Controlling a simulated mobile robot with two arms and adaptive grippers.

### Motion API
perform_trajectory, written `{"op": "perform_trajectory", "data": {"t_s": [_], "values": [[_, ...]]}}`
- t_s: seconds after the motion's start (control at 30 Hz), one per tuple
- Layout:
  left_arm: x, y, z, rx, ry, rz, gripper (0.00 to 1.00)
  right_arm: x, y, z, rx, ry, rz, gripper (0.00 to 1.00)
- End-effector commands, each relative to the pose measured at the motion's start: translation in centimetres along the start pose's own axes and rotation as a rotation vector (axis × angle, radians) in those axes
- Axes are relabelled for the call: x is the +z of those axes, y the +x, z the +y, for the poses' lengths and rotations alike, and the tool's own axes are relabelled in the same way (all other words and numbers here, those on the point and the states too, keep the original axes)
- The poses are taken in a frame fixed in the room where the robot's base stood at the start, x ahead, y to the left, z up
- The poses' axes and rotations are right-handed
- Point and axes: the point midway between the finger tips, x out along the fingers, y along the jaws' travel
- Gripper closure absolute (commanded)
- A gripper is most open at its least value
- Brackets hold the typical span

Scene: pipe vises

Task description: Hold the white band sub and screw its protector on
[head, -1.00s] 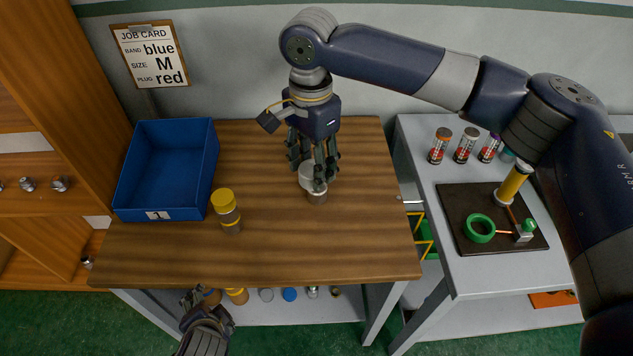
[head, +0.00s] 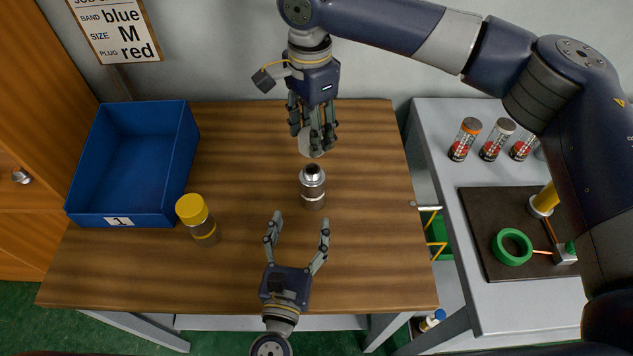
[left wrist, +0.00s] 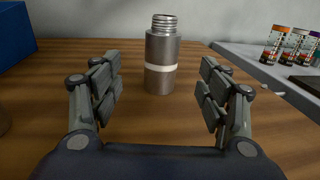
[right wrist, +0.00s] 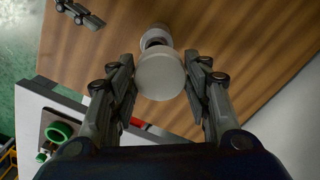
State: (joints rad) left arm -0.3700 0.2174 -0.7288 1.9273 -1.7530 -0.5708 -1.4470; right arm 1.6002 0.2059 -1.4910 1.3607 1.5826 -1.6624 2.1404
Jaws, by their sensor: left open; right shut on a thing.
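The white band sub (head: 312,188) stands upright on the table, a grey metal cylinder with its threaded end up and bare. Its white band shows in the left wrist view (left wrist: 160,67). My left gripper (head: 297,222) is open in front of the sub, its fingers pointing at it; the sub stands just beyond the fingertips. My right gripper (head: 316,140) is shut on the white protector (head: 309,146), behind and above the sub, apart from it. In the right wrist view the round white protector (right wrist: 160,76) sits between the fingers, partly covering the sub (right wrist: 155,38).
A yellow-capped sub (head: 199,220) stands at the left, beside a blue bin (head: 90,205) marked 1. A job card (head: 117,32) hangs on the wall. A side bench at the right holds tubes (head: 465,139) and a green ring (head: 512,247). Table around the sub is clear.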

Motion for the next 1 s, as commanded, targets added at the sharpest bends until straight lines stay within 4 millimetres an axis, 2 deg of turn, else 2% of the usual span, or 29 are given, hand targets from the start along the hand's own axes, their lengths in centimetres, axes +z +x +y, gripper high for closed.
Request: {"op": "perform_trajectory", "data": {"t_s": [0.37, 0.53, 0.67, 1.0], "values": [[-0.2, -0.1, -0.3, -0.010, 0.017, -0.002, 0.31, 0.1, 0.1, 0.0, -0.001, -0.002, 0.000, 0.73], [-0.1, 0.8, -0.3, -0.008, 0.015, -0.004, 0.31, 0.1, 0.1, 0.0, -0.001, -0.002, 0.000, 0.73], [-0.1, 2.7, -0.3, -0.007, 0.014, -0.005, 0.31, 0.1, 0.1, 0.0, -0.001, -0.002, 0.000, 0.73], [0.0, 9.1, -0.4, -0.009, 0.013, -0.005, 0.31, 0.1, 0.1, 0.0, -0.001, -0.002, 0.000, 0.73]]}}
